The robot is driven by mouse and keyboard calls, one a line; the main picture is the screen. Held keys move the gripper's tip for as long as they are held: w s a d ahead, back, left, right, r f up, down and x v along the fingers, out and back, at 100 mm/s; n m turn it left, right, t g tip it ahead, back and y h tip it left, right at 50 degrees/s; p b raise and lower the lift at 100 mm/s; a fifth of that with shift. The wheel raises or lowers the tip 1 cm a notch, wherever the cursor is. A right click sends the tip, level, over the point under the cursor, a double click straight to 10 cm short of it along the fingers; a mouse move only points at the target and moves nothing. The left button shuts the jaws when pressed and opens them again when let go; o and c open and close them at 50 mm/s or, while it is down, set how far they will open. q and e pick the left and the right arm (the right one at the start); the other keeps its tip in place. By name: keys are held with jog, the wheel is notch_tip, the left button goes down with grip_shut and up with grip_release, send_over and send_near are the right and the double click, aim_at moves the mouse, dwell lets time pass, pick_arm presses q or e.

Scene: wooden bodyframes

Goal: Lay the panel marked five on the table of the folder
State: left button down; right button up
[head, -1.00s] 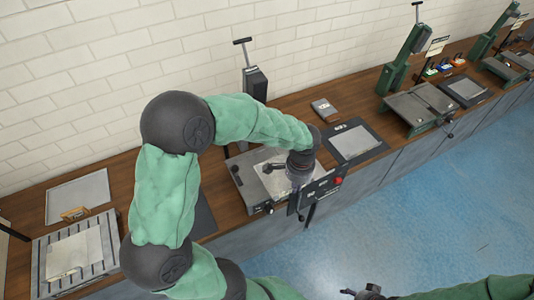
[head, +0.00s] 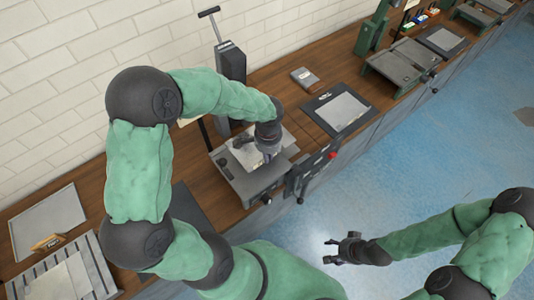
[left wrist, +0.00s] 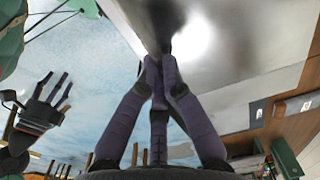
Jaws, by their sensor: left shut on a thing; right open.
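My left gripper (head: 241,143) reaches down over a grey machine with a flat table (head: 252,187) in the middle of the bench. In the left wrist view its fingers (left wrist: 162,72) are shut on the edge of a shiny grey sheet panel (left wrist: 235,60). In the head view the pale panel (head: 246,158) shows over the machine's table; I cannot tell whether it touches. No number is readable on it. My right gripper (head: 343,248) is open and empty over the blue floor. It also shows in the left wrist view (left wrist: 48,98).
A dark mat with a pale sheet (head: 343,111) and a small grey box (head: 304,77) lie right of the machine. A slotted bed (head: 97,266) and a tray (head: 48,222) stand at left. A dark column (head: 230,75) rises behind; green machines stand further right.

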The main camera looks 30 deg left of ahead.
pick_arm(q)
jog(key=shift+a+f+b, duration=0.1)
jog(key=shift+f+b, duration=1.75)
jog(key=shift+f, duration=0.8)
jog(key=shift+f, duration=0.25)
jog(key=c, duration=0.8)
grip_release()
jog(key=shift+r, duration=0.15)
notch_tip(320, 180, up, 7)
jog(key=p, duration=0.5)
dwell(0.7)
